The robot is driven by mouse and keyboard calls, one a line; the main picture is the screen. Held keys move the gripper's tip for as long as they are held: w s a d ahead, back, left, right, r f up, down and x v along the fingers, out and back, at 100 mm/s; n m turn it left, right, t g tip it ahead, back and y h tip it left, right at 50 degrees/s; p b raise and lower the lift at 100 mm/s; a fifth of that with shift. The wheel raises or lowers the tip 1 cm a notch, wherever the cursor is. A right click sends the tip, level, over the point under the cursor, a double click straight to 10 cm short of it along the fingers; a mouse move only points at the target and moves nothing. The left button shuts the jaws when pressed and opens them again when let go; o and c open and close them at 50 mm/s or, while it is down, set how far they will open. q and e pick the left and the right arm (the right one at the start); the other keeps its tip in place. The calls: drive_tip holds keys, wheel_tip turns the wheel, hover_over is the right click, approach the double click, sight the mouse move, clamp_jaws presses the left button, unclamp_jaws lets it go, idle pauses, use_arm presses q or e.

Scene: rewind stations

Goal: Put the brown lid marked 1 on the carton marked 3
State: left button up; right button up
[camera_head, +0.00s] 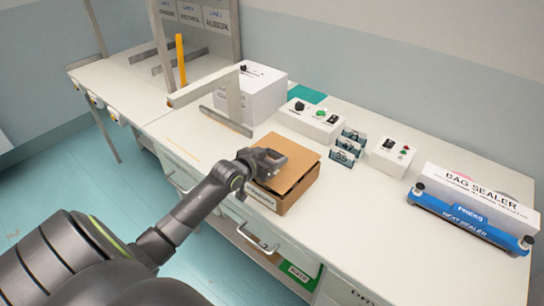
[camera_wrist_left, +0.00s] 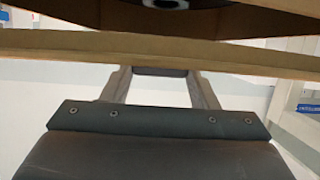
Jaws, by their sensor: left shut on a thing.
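A brown lid (camera_head: 292,160) lies over an open-looking brown carton (camera_head: 298,195) on the white bench; from here I cannot tell if it rests flat or is held just above. No number is readable on either. My left gripper (camera_head: 268,160) is at the lid's left edge and is shut on it. In the left wrist view the gripper's fingers (camera_wrist_left: 160,72) meet a long brown edge (camera_wrist_left: 160,42) that crosses the picture. Behind that edge a dark round thing shows partly at the top. My right gripper is in neither view.
A white box (camera_head: 262,95) and a metal post stand behind the carton. Control boxes (camera_head: 312,118), small dark racks (camera_head: 347,147) and a blue bag sealer (camera_head: 470,215) stand to the right. Bare bench lies right of the carton (camera_head: 365,220).

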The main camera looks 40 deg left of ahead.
use_arm(q)
drive_tip(key=shift+p, duration=0.35)
idle(0.7)
idle(0.6)
drive_tip(key=shift+f+b, duration=0.85)
drive_tip(key=shift+f, duration=0.3)
drive_tip(key=o, duration=1.1)
drive_tip(key=shift+c, duration=0.2)
drive_tip(key=shift+s, duration=0.15)
drive_tip(key=p+v, duration=0.1)
drive_tip(key=v, duration=1.6)
drive_tip(key=shift+r, duration=0.15)
